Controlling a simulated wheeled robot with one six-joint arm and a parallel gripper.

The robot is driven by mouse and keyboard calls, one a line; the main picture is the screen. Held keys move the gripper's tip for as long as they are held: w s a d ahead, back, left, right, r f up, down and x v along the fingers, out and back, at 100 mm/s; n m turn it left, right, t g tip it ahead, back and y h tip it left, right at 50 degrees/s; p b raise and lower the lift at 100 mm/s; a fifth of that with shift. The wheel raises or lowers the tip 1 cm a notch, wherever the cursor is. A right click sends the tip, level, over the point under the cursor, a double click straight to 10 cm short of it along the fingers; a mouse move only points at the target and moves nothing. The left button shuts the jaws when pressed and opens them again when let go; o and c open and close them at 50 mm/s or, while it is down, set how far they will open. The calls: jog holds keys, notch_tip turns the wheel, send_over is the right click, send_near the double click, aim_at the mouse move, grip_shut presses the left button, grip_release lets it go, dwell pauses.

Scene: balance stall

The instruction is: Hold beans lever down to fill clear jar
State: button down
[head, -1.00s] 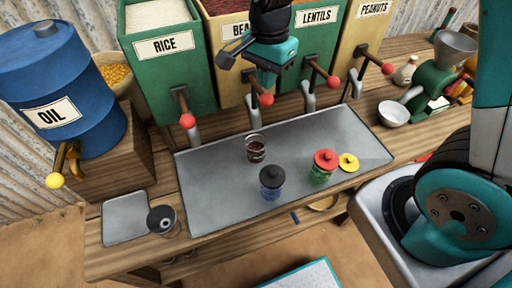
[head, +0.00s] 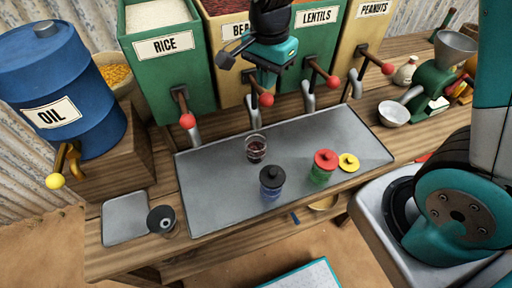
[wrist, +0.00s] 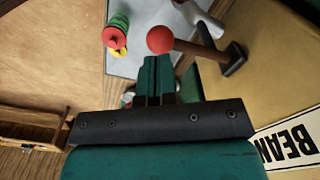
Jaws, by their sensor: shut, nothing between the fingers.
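The beans lever (head: 267,100) is a wooden arm with a red knob on the front of the tan BEANS bin (head: 232,62). Its knob also shows in the wrist view (wrist: 160,39). My gripper (head: 268,84) is shut and empty, with its fingertips at the knob; I cannot tell whether they touch it. The shut fingers show in the wrist view (wrist: 158,62). The clear jar (head: 256,148) stands upright and open on the grey tray, below and in front of the beans spout (head: 255,112). Dark red beans lie inside it; their exact level is hard to tell.
A blue jar with a black lid (head: 271,182) and a green jar with a red lid (head: 322,167) stand on the grey metal tray (head: 212,190). A yellow lid (head: 349,162) lies beside them. Rice (head: 187,119) and lentils (head: 333,82) levers flank the beans lever.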

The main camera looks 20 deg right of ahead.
aim_at(267, 94)
jog(key=shift+f, duration=0.1)
dwell(0.4)
notch_tip(267, 94, down, 6)
jog(key=b, duration=0.4)
jog(key=shift+r, duration=0.25)
dwell(2.2)
notch_tip(267, 94, up, 6)
jog(key=p, duration=0.5)
jog(key=shift+f, duration=0.15)
